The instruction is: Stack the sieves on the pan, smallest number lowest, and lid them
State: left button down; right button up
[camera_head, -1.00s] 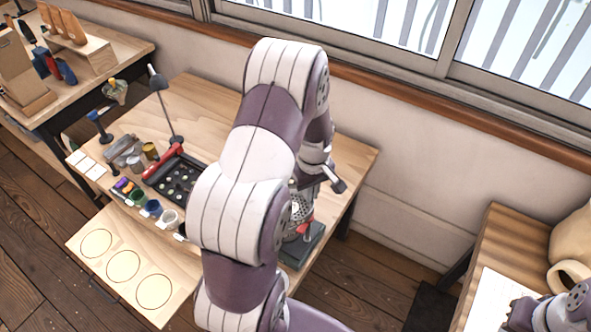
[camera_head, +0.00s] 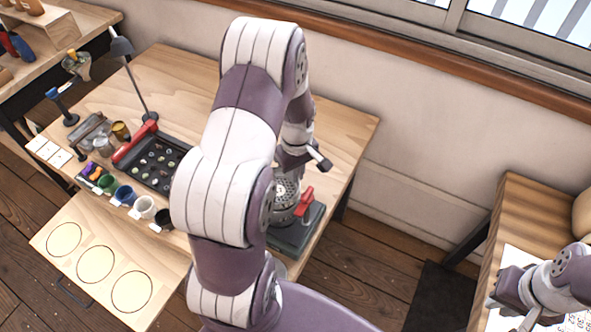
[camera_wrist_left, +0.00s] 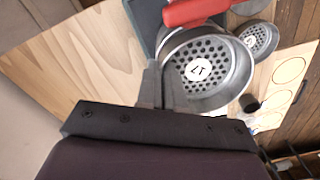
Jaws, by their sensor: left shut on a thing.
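A round metal sieve (camera_wrist_left: 219,88) with a perforated floor and a label reading 17 shows in the left wrist view. My left gripper (camera_wrist_left: 166,88) is shut on its near rim. In the head view the sieve (camera_head: 287,188) is partly behind my left arm, near a dark grey base (camera_head: 292,240) with a red part (camera_head: 305,201). I cannot tell whether the sieve rests on anything. A second perforated sieve (camera_wrist_left: 262,37) lies beyond it; its label is too small to read. My right gripper (camera_head: 512,312) is at the lower right, apparently open and empty. I cannot make out the pan or lid.
A board with three circles (camera_head: 62,266) lies at the table's front left. A black tray (camera_head: 147,172) with a red edge, several small cups (camera_head: 125,194) and a lamp (camera_head: 122,46) stand left of my arm. The table's back (camera_head: 185,80) is clear. A side table (camera_head: 530,215) stands right.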

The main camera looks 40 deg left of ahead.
pick_arm(q)
jog(key=shift+d+f, duration=0.1)
jog(key=shift+f, duration=0.35)
jog(key=shift+w+a, duration=0.1)
jog(key=shift+a, duration=0.1)
pick_arm(e)
jog(key=shift+a+f, duration=0.1)
jog(key=shift+f, duration=0.25)
pick_arm(q)
jog(key=shift+d, duration=0.1)
pick_arm(e)
jog(key=shift+r, duration=0.15)
pick_arm(q)
jog(key=shift+p, duration=0.3)
pick_arm(e)
jog(key=shift+r, duration=0.15)
pick_arm(q)
jog(key=shift+f+b, duration=0.3)
jog(key=shift+f, duration=0.15)
pick_arm(e)
jog(key=shift+f, duration=0.3)
